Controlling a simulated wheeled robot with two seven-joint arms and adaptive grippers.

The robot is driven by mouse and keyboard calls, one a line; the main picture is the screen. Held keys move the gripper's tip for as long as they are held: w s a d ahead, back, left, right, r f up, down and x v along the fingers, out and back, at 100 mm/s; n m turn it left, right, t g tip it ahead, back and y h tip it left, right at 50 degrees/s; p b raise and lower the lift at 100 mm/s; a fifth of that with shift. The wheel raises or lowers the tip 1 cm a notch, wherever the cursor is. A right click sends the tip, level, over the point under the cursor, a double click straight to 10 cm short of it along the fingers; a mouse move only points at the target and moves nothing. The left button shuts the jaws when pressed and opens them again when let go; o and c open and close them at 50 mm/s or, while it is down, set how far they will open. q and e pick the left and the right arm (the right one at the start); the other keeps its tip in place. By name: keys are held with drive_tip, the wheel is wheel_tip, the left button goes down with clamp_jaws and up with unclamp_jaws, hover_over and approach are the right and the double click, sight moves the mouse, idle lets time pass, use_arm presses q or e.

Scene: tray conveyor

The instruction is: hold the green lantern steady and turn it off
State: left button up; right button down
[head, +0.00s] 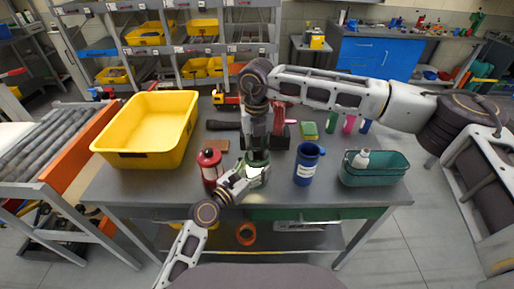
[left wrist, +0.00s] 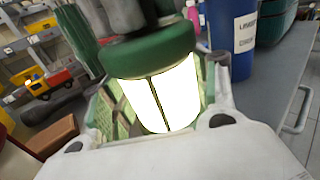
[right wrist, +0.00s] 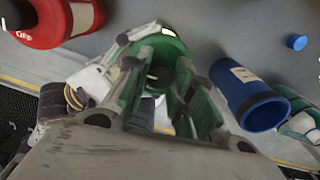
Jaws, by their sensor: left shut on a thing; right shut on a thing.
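The green lantern (head: 257,174) stands upright near the front middle of the grey table. Its window glows bright white in the left wrist view (left wrist: 160,92), below a green cap. My left gripper (head: 247,174) is shut on the lantern's body from the front left, with a finger on each side. My right gripper (head: 257,150) comes down from above and is shut on the lantern's top. The right wrist view shows the green top (right wrist: 165,52) between its fingers. The right gripper hides much of the top in the head view.
A red canister (head: 210,168) stands close on the left and a blue mug-like container (head: 307,165) on the right. A teal basket (head: 388,179) holds a white bottle. A yellow bin (head: 128,159) is at the table's left. Several small items lie behind.

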drive_tip(key=n, duration=0.8)
drive_tip(key=shift+n, duration=0.3)
drive_tip(key=n, duration=0.4)
drive_tip(key=shift+n, duration=2.4)
drive_tip(key=c, duration=1.2)
unclamp_jaws()
drive_tip(key=shift+o, duration=0.2)
